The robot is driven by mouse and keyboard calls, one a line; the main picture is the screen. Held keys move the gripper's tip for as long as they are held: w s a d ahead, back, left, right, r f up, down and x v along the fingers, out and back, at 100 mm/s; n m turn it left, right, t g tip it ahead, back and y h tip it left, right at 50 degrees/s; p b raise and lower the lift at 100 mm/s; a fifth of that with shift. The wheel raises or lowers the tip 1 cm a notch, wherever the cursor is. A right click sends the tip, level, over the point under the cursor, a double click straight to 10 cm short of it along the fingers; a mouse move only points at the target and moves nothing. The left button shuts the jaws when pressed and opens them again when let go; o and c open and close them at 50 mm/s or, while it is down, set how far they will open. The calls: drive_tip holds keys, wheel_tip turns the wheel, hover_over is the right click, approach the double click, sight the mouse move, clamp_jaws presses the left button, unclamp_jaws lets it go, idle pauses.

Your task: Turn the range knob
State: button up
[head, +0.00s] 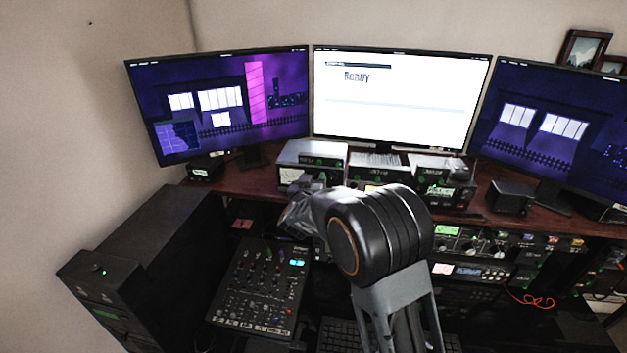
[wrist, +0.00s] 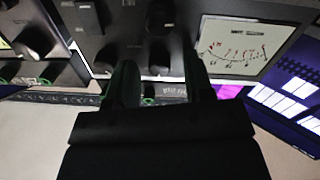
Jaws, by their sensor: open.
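In the wrist view, which looks upside down, my gripper (wrist: 162,82) is open, with one dark finger on each side of a gap. A dark knob (wrist: 158,52) shows at the top of this gap on a black panel. I see no clear contact between fingers and knob. A pale analog meter (wrist: 232,46) sits on the same panel, to the right of the fingers. I cannot read a label that marks the range knob. In the head view my arm hides part of the desk, and the fingertips cannot be made out.
Another dark knob (wrist: 36,40) is at the left of the wrist view. In the head view, several boxed units stand under the white "Ready" monitor (head: 400,100). A mixer (head: 258,290) lies at lower left, and rack gear (head: 480,243) is at right.

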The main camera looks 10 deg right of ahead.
clamp_jaws()
idle(0.3)
drive_tip(key=shift+f+b, duration=0.1)
drive_tip(key=shift+b, duration=0.25)
drive_tip(key=m+b, duration=0.7)
drive_tip(key=b, duration=0.1)
drive_tip(key=shift+m+y, duration=0.3)
drive_tip(key=shift+m, duration=0.1)
